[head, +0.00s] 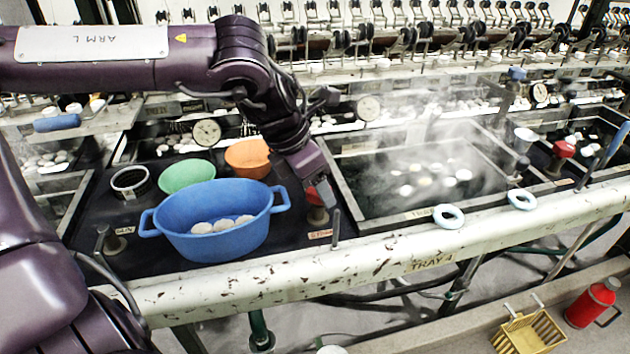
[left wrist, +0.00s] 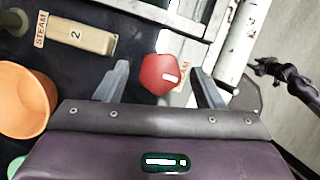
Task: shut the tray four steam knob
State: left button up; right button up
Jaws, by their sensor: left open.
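My right gripper is out of view.
A blue two-handled tub (head: 205,243) with white cocoons stands close left of the knob. Orange (head: 248,156) and green (head: 187,176) bowls are behind it. A thin upright rod (head: 335,226) stands right of the knob. Another red knob (head: 564,149) is farther right.

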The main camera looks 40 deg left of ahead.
pick_arm(q)
jog(key=v, duration=0.7)
jog(key=shift+r+p, duration=0.25)
jog(key=shift+p, duration=0.05)
jog(key=shift+s, duration=0.1)
dwell(0.9)
